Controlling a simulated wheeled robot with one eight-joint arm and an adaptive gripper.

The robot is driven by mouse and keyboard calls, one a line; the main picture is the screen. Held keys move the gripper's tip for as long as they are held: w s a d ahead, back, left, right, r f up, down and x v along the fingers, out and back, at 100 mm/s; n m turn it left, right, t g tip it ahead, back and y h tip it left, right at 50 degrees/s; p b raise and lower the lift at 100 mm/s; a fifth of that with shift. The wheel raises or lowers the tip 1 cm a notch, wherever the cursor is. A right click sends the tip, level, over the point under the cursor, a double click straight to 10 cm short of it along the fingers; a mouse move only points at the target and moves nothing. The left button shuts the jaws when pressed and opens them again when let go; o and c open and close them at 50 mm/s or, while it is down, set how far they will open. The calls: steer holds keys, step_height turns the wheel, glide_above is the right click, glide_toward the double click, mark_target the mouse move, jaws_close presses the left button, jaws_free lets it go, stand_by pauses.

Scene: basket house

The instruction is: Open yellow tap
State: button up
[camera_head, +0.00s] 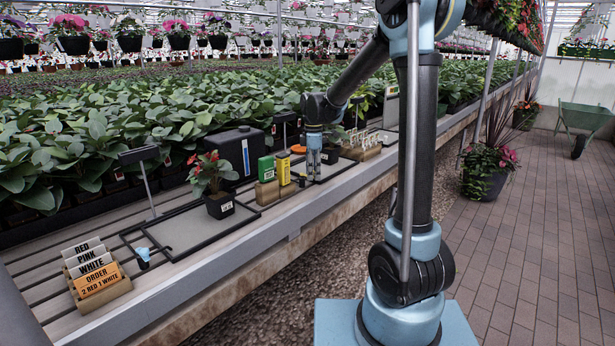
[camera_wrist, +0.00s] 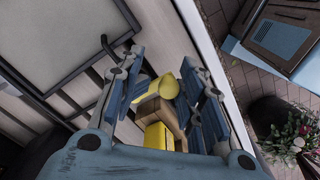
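The yellow tap (camera_wrist: 165,88), with a rounded yellow handle, shows in the wrist view between the two blue fingers of my gripper (camera_wrist: 163,60). The fingers are spread, with gaps visible beside the handle, and I cannot tell whether either touches it. In the head view my gripper (camera_head: 313,176) points down low over the bench, just right of the yellow packet (camera_head: 284,170). The tap is small there and mostly hidden by the gripper.
A green packet (camera_head: 266,168) stands beside the yellow one on wooden holders. A black container (camera_head: 240,152) stands behind.

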steer(key=shift+w, duration=0.25)
steer(key=shift+s, duration=0.35)
steer(key=shift+r, duration=3.5)
steer(key=shift+o, duration=0.4)
